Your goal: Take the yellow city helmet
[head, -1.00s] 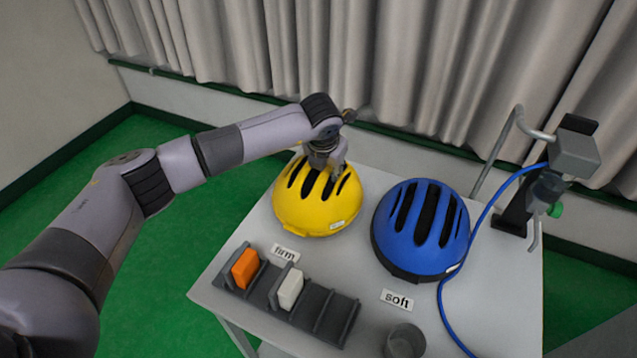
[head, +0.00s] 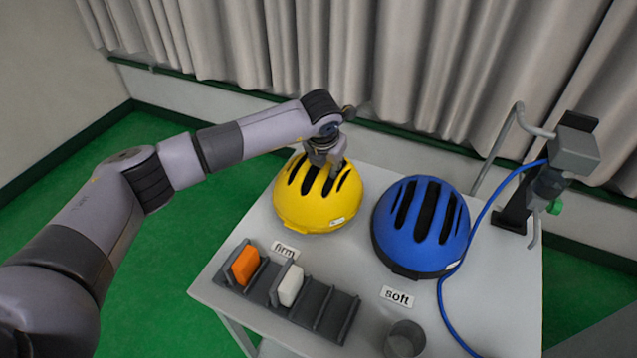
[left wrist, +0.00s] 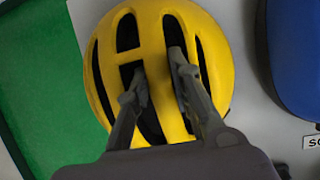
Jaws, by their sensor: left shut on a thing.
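The yellow city helmet (head: 312,208) sits at the back left of the grey table, dome up, with dark vent slots. It fills the middle of the left wrist view (left wrist: 215,50). My left gripper (head: 328,172) reaches down onto the top of the helmet. In the left wrist view its two fingers (left wrist: 155,85) go into vent slots on either side of a yellow rib and are shut on the helmet. The fingertips are partly hidden in the slots. My right gripper is in neither view.
A blue helmet (head: 424,225) stands close on the right. In front are a dark rack (head: 318,310) with an orange block (head: 245,265) and a white block (head: 290,286), labels "firm" (head: 285,250) and "soft" (head: 397,297), and a grey cup (head: 405,340). A blue hose (head: 482,222) runs down the right.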

